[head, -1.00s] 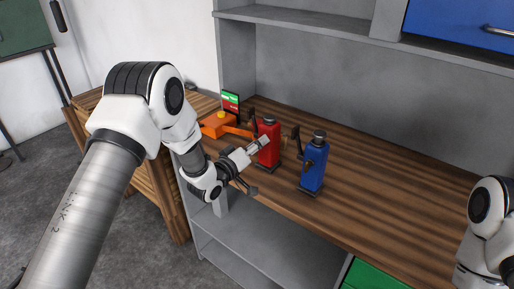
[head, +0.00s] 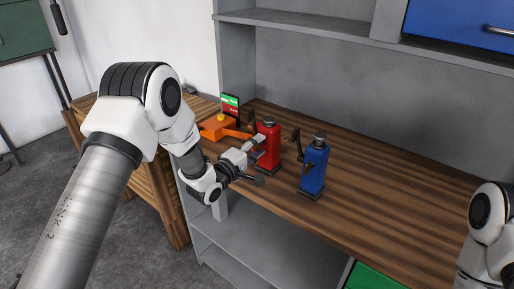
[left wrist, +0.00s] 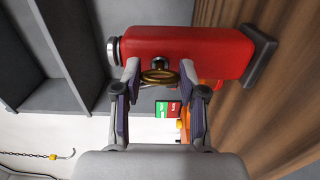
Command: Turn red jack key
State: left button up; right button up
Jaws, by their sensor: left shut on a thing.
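The red jack (head: 268,148) stands upright on the wooden worktop in the head view. In the left wrist view the red jack (left wrist: 195,52) lies across the top of the picture, its dark base to the right. Its brass ring-shaped key (left wrist: 159,76) sits on the side facing my left gripper. My left gripper (head: 257,161) is at the jack's near left side. In the left wrist view my left gripper (left wrist: 160,78) is shut on the key, one finger on each side. In the head view the key is hidden. My right gripper is out of view.
A blue jack (head: 314,167) stands just right of the red one. An orange device (head: 217,127) and a red-green sign (head: 231,103) stand behind to the left. The worktop (head: 400,200) is clear to the right; a grey shelf (head: 310,31) runs above.

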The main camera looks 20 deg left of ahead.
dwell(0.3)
pick_arm(q)
jog(key=o, duration=1.1)
jog(key=shift+o, duration=0.2)
jog(key=v, duration=1.2)
